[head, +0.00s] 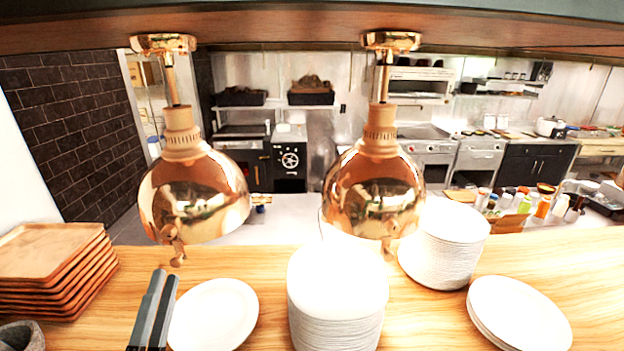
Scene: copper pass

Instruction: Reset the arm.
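My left gripper (160,280) comes in at the bottom left of the head view as two dark grey fingers. The fingers lie side by side with almost no gap, and I see nothing between them. They are just left of a white plate (214,315) and overlap its left edge in the picture. My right gripper is not in view.
Stacked wooden trays (50,262) stand at the left, with a grey stone bowl (20,336) below them. White plate stacks (338,290) (447,240) and more plates (518,315) stand on the wooden counter (420,320). Two copper heat lamps (193,195) (374,190) hang above it.

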